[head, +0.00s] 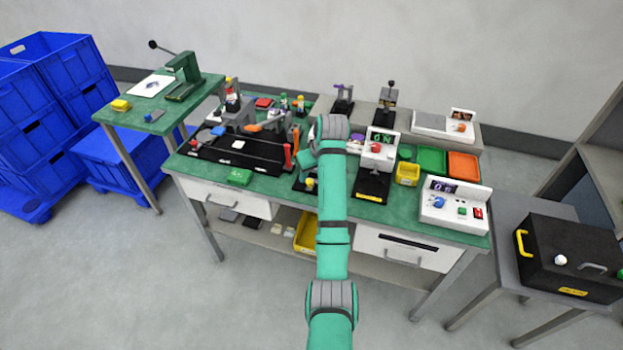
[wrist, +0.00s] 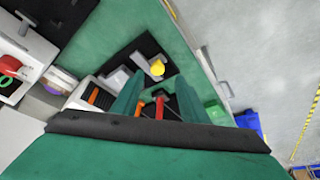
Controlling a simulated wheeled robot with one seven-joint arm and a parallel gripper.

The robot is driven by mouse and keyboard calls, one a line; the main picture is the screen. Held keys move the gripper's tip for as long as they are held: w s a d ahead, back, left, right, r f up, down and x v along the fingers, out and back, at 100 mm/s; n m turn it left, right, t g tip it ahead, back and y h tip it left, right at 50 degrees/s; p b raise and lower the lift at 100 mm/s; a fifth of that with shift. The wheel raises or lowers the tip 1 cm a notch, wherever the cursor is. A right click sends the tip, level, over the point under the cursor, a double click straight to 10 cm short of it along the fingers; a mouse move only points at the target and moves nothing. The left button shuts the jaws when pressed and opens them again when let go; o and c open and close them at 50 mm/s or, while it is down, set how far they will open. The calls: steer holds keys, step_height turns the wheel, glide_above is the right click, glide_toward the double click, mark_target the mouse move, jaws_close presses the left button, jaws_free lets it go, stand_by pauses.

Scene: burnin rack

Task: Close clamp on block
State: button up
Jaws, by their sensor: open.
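In the wrist view, my gripper (wrist: 158,95) shows its two teal fingers spread apart at the bottom middle. A red handle (wrist: 159,108) and an orange handle (wrist: 140,108) show in the gap between them; I cannot tell whether either touches a finger. Just beyond the fingers, a yellow knob (wrist: 157,68) sits on a grey fixture with a black base (wrist: 151,44). In the head view, that yellow knob (head: 309,182) is just left of my arm, and a red upright handle (head: 287,155) stands at the black tray's right end. My arm hides the gripper there. I cannot make out the clamped block.
A black tray (head: 215,152) with fixtures fills the left of the green bench. A white-headed black device (head: 374,180), a yellow bin (head: 407,173) and a control box (head: 452,205) stand right of my arm. A green block (head: 240,177) lies near the front edge.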

mark_target(310, 181)
steer(key=shift+d+x, duration=0.2)
steer(key=shift+x, duration=2.2)
steer(key=shift+w, duration=0.1)
